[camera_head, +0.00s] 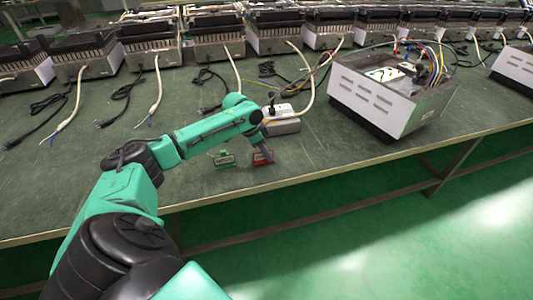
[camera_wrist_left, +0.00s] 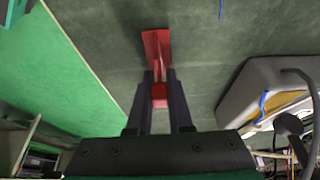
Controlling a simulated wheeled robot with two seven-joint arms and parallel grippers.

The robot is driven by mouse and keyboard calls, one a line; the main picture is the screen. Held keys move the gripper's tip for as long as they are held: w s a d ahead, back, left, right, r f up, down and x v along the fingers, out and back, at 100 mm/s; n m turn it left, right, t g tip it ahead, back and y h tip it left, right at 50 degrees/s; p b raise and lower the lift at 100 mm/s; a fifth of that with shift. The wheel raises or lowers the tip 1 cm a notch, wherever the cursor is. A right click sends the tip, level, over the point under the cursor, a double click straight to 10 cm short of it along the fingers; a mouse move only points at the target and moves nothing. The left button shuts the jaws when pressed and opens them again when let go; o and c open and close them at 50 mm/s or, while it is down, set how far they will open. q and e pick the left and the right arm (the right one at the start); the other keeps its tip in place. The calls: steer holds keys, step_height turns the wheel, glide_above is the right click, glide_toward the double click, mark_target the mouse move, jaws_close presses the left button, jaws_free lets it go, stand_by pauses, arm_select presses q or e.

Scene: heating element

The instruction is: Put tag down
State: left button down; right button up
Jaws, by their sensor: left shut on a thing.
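A red tag (camera_head: 262,157) is at the near edge of the green table, under the end of my left arm. My left gripper (camera_head: 265,152) points down and is shut on it. In the left wrist view the red tag (camera_wrist_left: 157,52) stretches out beyond the fingertips, with a red part between the two dark fingers (camera_wrist_left: 159,92). The tag is at or very near the table surface; I cannot tell whether it touches. My right gripper is not in view.
A grey-white box with a socket (camera_head: 281,120) sits just behind my gripper. An open white device (camera_head: 390,88) with wires stands to the right. Several heaters with cables line the back. The table's front edge (camera_head: 330,171) is close by. The table left of the green tag is clear.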

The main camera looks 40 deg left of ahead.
arm_select(q)
steer(key=shift+f, duration=0.1)
steer(key=c, duration=0.8)
jaws_free()
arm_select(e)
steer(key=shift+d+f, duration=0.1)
arm_select(q)
steer(key=p+v, duration=0.1)
steer(key=v, duration=1.1)
steer(key=shift+p, duration=0.35)
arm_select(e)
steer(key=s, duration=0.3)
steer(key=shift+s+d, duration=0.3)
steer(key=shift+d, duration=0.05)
